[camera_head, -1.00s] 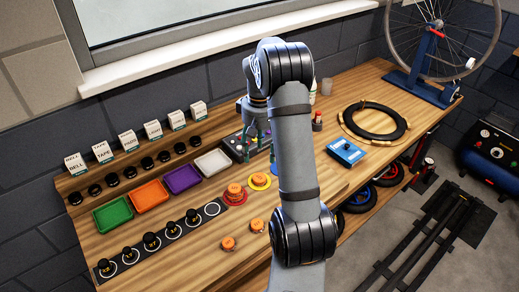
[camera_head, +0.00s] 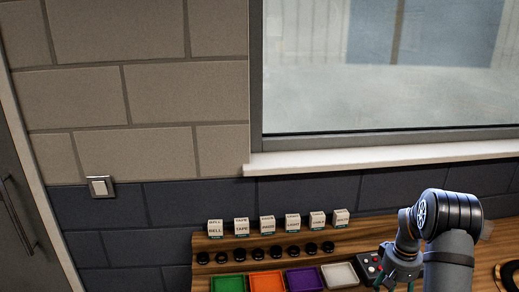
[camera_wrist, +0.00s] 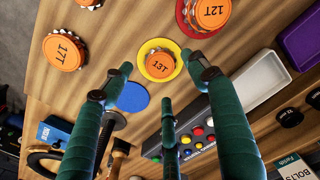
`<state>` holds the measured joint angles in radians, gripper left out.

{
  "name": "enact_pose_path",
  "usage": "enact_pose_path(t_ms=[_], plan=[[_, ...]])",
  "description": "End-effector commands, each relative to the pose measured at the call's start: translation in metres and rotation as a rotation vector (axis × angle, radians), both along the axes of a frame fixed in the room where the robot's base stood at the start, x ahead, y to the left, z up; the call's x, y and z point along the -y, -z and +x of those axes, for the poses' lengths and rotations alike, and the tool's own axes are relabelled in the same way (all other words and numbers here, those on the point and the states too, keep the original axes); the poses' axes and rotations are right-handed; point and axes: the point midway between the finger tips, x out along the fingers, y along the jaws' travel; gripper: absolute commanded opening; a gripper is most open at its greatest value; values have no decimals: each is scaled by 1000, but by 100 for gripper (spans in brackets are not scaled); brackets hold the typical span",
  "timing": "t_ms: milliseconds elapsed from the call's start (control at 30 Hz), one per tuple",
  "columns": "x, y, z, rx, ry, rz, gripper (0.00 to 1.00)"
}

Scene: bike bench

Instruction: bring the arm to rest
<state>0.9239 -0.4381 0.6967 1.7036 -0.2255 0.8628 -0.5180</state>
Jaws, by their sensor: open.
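My gripper (camera_head: 396,275) hangs low at the right of the head view, beside the button box (camera_head: 370,266). My arm bends above it at the lower right edge. In the wrist view my gripper (camera_wrist: 160,76) has its green fingers spread, with nothing held between them. Beyond the fingertips, an orange 13T sprocket piece (camera_wrist: 160,64) sits on a yellow disc (camera_wrist: 148,72) on the wooden bench. An orange 12T piece (camera_wrist: 210,12) is on a red disc, and a 17T piece (camera_wrist: 65,50) lies to the left. A blue disc (camera_wrist: 133,97) is partly hidden.
Green (camera_head: 227,284), orange (camera_head: 267,282), purple (camera_head: 303,280) and white (camera_head: 339,275) trays stand left of the gripper. Several labelled boxes (camera_head: 266,225) line the back ledge. The window sill (camera_head: 390,155) juts out above the bench.

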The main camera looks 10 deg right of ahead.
Motion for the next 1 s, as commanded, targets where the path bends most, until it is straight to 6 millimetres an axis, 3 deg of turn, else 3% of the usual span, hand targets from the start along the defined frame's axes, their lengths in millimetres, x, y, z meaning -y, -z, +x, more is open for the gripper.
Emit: enact_pose_path(t_ms=[200,533,1000], plan=[[-1,48,-2,-5,0,2,59],[0,7,1,3,-1,-2,59],[0,3,0,-1,0,0,59]])
